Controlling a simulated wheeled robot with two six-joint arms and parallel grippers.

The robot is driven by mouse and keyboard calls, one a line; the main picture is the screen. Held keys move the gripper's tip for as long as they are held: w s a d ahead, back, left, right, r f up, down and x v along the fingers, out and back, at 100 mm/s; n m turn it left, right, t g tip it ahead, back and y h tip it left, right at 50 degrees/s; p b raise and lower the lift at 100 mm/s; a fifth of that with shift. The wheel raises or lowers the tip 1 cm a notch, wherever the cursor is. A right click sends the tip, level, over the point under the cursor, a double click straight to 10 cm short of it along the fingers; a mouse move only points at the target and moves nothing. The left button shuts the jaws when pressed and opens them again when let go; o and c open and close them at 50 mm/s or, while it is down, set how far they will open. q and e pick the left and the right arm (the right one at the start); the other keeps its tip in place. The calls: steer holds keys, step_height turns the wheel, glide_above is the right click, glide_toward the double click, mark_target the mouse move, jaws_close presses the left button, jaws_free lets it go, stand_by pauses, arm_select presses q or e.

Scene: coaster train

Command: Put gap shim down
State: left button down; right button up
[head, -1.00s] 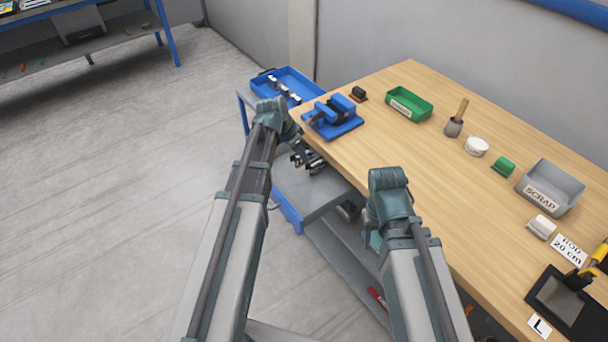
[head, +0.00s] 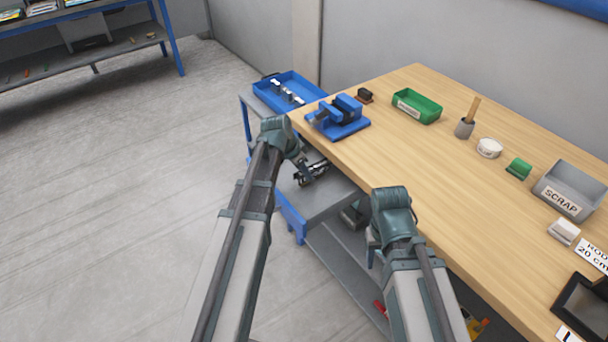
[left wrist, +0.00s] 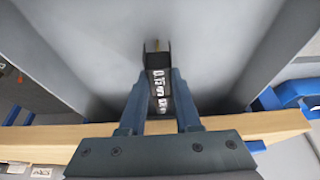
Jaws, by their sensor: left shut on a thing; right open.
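The gap shim (left wrist: 158,82) is a dark strip with white printed lettering, which I read as a size in mm. In the left wrist view, my left gripper (left wrist: 160,100) is shut on it, a finger on each side. It is over a plain grey surface; I cannot tell whether it touches. In the head view, my left gripper (head: 314,172) is over the grey cart top (head: 318,204), beside the bench edge, and the shim is hard to make out. My right gripper (head: 372,246) is open beside the bench front, its fingers mostly hidden.
A blue tray (head: 268,95) with small parts is on the cart's far end. The wooden bench (head: 430,170) carries a blue vise (head: 340,112), a green bin (head: 417,107) and a grey scrap bin (head: 570,192). The bench edge is close to my left gripper.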

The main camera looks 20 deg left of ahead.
arm_select(q)
steer(key=shift+f, duration=0.2)
steer(key=c, duration=0.6)
jaws_free()
steer(key=shift+r, duration=0.1)
steer(key=shift+r, duration=0.15)
steer(key=p+v, duration=1.1)
steer(key=v, duration=0.1)
steer(key=s+d+f+n+g+y, duration=0.1)
steer(key=s+d+n+g+y, duration=0.2)
steer(key=s+d, duration=1.4)
steer(key=s+y, duration=0.1)
steer(key=s, duration=0.1)
steer(key=shift+s+d+f+n+g, duration=0.25)
steer(key=shift+s+n+g, duration=0.05)
steer(key=shift+n+g, duration=0.1)
